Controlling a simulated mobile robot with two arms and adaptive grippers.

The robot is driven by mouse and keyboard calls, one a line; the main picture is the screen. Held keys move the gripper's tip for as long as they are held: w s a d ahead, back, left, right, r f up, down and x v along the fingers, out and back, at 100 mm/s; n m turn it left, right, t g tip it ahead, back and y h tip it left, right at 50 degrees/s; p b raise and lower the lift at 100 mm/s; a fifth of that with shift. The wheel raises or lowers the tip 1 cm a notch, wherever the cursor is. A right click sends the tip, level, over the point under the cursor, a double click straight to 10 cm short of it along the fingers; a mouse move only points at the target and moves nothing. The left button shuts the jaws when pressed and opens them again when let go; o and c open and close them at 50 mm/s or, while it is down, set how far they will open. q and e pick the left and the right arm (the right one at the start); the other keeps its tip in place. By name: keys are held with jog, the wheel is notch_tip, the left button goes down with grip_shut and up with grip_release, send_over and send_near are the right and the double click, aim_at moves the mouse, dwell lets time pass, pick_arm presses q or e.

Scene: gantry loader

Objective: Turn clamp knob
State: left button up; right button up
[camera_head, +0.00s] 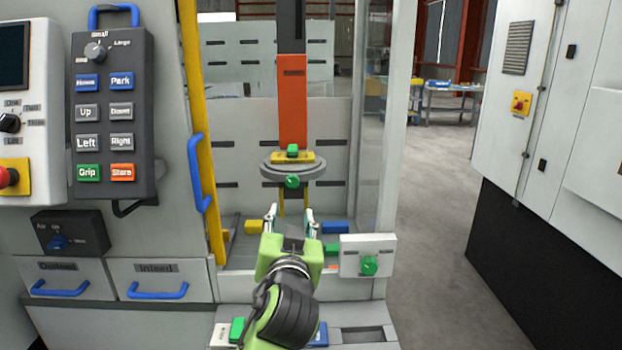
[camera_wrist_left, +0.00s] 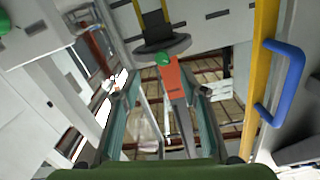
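A green knob (camera_head: 292,181) sits on the front of a round grey plate (camera_head: 318,170) under the orange gantry column (camera_head: 292,110). It also shows in the left wrist view (camera_wrist_left: 162,59), beyond the fingertips. A second green knob (camera_head: 369,266) is on a white box (camera_head: 352,246) at the lower right. I cannot tell from labels which one is the clamp knob. My left gripper (camera_head: 290,214) is open and empty, its fingers pointing into the cell, below the plate's knob in the picture and left of the white box. Its spread fingers (camera_wrist_left: 160,92) show in the wrist view. My right gripper is out of view.
A yellow post (camera_head: 204,130) with a blue handle (camera_head: 199,172) stands left of the opening. A button pendant (camera_head: 112,115) hangs further left, above two drawers with blue handles. A pale post (camera_head: 397,130) bounds the right side. Open floor (camera_head: 435,220) lies beyond it.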

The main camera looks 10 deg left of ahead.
pick_arm(q)
jog(key=r, duration=0.1)
jog(key=p, duration=0.2)
send_near(292, 184)
jog(key=x, duration=0.4)
jog(key=shift+w+a+r, duration=0.1)
jog(key=shift+r, duration=0.05)
jog(key=x, duration=0.3)
jog(key=shift+w+p, duration=0.3)
jog(key=shift+w+a, duration=0.15)
jog(key=shift+w, duration=0.65)
jog(key=c, duration=1.1)
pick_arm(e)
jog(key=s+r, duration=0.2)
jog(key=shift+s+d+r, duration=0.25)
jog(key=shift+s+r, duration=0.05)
